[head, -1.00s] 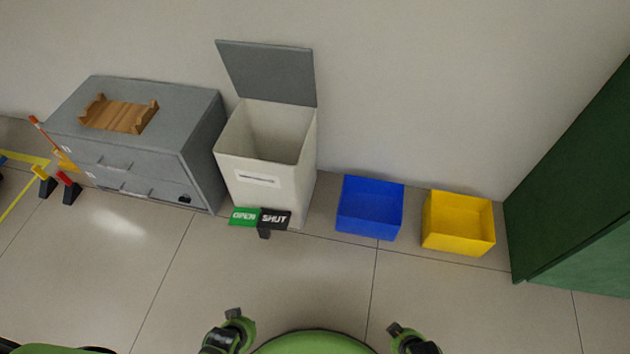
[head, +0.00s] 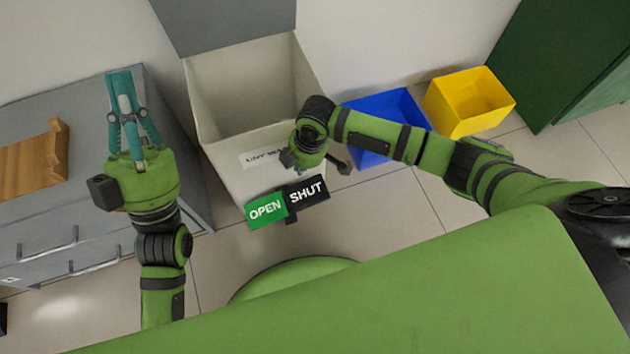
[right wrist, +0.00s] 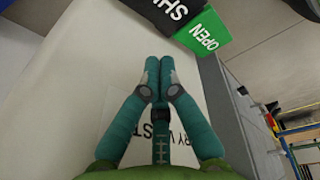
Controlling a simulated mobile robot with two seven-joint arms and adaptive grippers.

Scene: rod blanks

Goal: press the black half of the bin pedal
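The bin pedal has a green OPEN half (head: 266,210) and a black SHUT half (head: 307,194), low in front of the pale bin (head: 205,100). The bin's grey lid (head: 230,20) stands up, open. In the right wrist view the black half (right wrist: 170,10) and green half (right wrist: 203,33) show at the top, beyond the fingertips. My right gripper (right wrist: 160,62) is shut and empty, pointing down along the bin's front, apart from the pedal in that view. My left gripper (head: 119,75) is shut and empty, over the grey cabinet.
The grey drawer cabinet (head: 80,235) with a wooden tray (head: 30,165) stands left of the bin. A blue box (head: 405,105) and a yellow box (head: 470,100) sit on the right, before a green cabinet (head: 560,60). My right arm passes above the blue box.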

